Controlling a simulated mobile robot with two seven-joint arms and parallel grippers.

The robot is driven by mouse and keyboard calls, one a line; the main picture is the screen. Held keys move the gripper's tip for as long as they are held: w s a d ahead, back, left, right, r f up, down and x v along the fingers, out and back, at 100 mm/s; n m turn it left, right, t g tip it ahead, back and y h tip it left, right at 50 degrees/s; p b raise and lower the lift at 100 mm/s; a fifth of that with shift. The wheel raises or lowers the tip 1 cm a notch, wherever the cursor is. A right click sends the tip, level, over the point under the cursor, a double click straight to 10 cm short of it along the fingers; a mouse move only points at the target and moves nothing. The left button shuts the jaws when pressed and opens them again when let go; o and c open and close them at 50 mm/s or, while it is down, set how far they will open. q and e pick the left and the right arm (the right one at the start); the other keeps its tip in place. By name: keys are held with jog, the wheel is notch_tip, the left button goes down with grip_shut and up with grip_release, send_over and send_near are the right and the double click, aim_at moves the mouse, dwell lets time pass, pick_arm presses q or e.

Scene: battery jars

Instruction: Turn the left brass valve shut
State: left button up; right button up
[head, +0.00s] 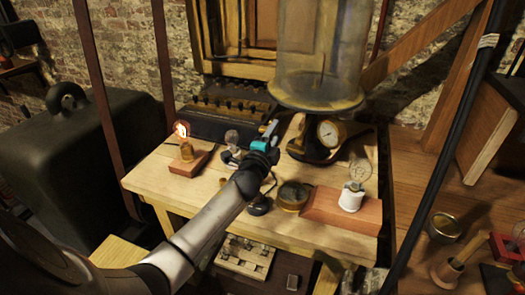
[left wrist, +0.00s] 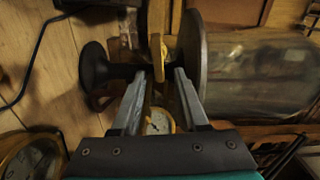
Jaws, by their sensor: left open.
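My left gripper (head: 272,129) reaches over the wooden table to the left side of the glass bell jar's stand. In the left wrist view its two fingers (left wrist: 160,76) are apart. A flat brass piece (left wrist: 157,57), apparently the valve handle, shows in the gap just beyond the fingertips; I cannot tell whether they touch it. My right gripper is not in view.
The glass bell jar (head: 320,55) rises above a dial gauge (head: 328,132). A lit bulb (head: 182,131) on a wooden block stands left. A bulb in a white holder (head: 352,197) and a round brass instrument (head: 293,195) stand right. The table's front left (head: 150,185) is bare.

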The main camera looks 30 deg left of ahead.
pick_arm(q)
jog(key=v, duration=1)
jog(key=shift+s+p, duration=0.2)
jog(key=shift+p, duration=0.25)
jog(key=shift+d, duration=0.15)
